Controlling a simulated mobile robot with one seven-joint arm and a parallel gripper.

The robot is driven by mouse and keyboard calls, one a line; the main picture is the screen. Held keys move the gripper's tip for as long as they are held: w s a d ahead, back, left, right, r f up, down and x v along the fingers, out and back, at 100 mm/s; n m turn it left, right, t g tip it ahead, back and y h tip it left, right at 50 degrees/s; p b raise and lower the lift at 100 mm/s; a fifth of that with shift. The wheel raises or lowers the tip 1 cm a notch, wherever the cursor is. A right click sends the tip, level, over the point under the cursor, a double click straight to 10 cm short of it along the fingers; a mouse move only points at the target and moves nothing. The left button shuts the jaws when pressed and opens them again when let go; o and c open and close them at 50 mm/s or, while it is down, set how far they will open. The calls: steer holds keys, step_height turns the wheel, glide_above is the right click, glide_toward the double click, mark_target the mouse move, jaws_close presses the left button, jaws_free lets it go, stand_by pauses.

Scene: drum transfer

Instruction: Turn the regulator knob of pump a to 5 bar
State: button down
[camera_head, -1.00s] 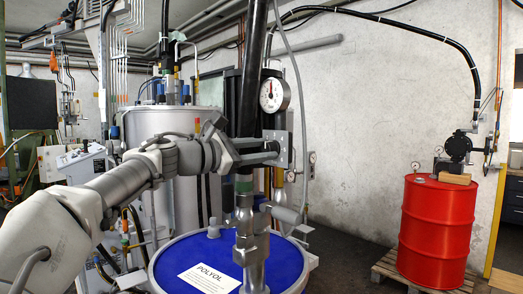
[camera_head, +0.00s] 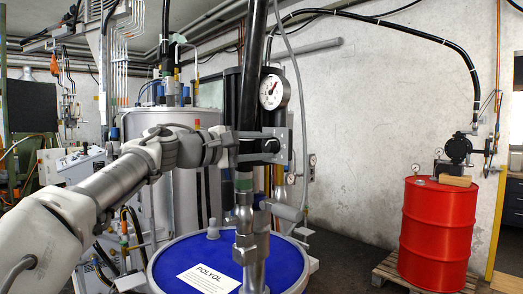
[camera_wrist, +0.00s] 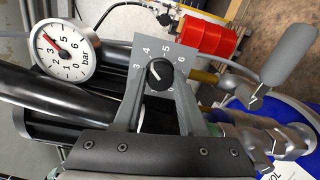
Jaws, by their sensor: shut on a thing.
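The regulator knob (camera_wrist: 159,73) is black with a white mark, on a grey plate (camera_wrist: 166,44) with a number scale. Its mark appears to point near the 4. My gripper (camera_wrist: 160,82) has one finger on each side of the knob and is shut on it. In the head view my gripper (camera_head: 277,147) reaches the plate (camera_head: 288,150) from the left; the knob is hidden there. The round white pressure gauge (camera_wrist: 66,49) has a red needle pointing between 3 and 4, near 4. It also shows in the head view (camera_head: 274,91), above the plate.
A thick black hose (camera_head: 253,80) and the pump's upright column stand beside my gripper. Below is a blue drum lid (camera_head: 175,262) labelled POLYOL. A red drum (camera_head: 437,235) on a pallet stands at the right. Floor between the drums is clear.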

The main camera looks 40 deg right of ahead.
steer(key=m+b, duration=0.1)
steer(key=m, duration=0.3)
steer(key=m+b, duration=0.1)
steer(key=m, duration=0.4)
steer(key=shift+t, duration=0.3)
stand_by(0.5)
steer(key=shift+c, duration=2.4)
jaws_free()
steer(key=shift+a, duration=0.1)
steer(key=s+a, duration=0.1)
steer(key=a, duration=1.6)
steer(key=shift+s+r, duration=0.25)
steer(key=shift+r, duration=0.1)
